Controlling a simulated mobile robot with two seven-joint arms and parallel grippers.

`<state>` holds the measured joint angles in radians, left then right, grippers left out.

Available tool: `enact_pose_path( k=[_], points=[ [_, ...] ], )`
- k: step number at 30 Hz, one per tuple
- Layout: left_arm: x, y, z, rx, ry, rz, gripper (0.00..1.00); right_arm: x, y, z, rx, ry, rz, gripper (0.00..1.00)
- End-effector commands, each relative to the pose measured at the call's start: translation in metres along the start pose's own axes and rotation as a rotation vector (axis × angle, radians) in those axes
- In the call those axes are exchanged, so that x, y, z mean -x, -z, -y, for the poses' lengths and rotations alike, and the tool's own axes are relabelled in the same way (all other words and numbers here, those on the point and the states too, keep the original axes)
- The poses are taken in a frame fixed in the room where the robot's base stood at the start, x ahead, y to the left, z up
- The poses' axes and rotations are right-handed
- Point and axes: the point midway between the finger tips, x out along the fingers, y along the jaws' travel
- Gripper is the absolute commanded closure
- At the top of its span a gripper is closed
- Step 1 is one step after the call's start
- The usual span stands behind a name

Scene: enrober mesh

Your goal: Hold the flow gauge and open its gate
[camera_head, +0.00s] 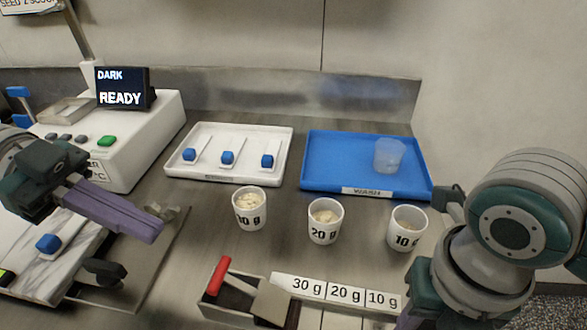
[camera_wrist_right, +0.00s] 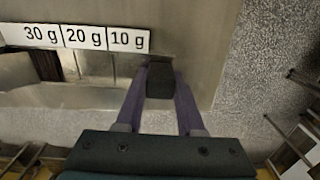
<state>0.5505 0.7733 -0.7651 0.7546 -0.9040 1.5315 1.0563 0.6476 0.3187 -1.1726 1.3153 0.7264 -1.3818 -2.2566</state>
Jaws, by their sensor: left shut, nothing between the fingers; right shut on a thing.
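The flow gauge appears to be the metal trough (camera_head: 236,304) at the bottom of the head view, with a red handle (camera_head: 218,276) at its left end and a slanted grey plate (camera_head: 272,303) beside it. A strip marked 30 g, 20 g, 10 g (camera_head: 337,292) lies along it and also shows in the right wrist view (camera_wrist_right: 73,37). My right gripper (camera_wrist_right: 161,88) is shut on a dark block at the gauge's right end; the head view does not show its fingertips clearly. My left gripper (camera_head: 150,232) is shut and empty, left of and above the red handle, apart from it.
Three cups of pale pieces, marked 10 g (camera_head: 249,208), 20 g (camera_head: 325,221) and 10 g (camera_head: 407,229), stand behind the gauge. Behind them are a white tray (camera_head: 228,176) with blue-knobbed tools and a blue WASH tray (camera_head: 330,182) with a clear cup. A machine (camera_head: 145,140) reads READY.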

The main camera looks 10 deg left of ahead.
Motion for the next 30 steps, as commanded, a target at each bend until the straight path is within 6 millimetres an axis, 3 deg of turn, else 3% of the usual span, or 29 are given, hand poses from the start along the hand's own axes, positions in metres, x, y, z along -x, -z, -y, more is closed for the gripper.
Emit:
enact_pose_path(
  k=[9,10,18,26,30],
  points=[
    [0.0,0.0,0.0,0.0,0.0,0.0,1.0,0.0,0.0,0.0,0.0,0.0,0.0,1.0],
    [0.0,0.0,0.0,0.0,0.0,0.0,1.0,0.0,0.0,0.0,0.0,-0.001,0.0,0.59],
    [0.0,0.0,0.0,0.0,0.0,0.0,1.0,0.0,0.0,0.0,0.0,0.0,0.0,0.29],
    [0.0,0.0,0.0,0.0,0.0,0.0,1.0,0.001,0.0,0.0,0.0,0.0,0.0,0.28],
    [0.0,0.0,0.0,0.0,0.0,0.0,1.0,0.01,-0.001,-0.001,0.001,-0.003,0.002,0.28]
  ],
)
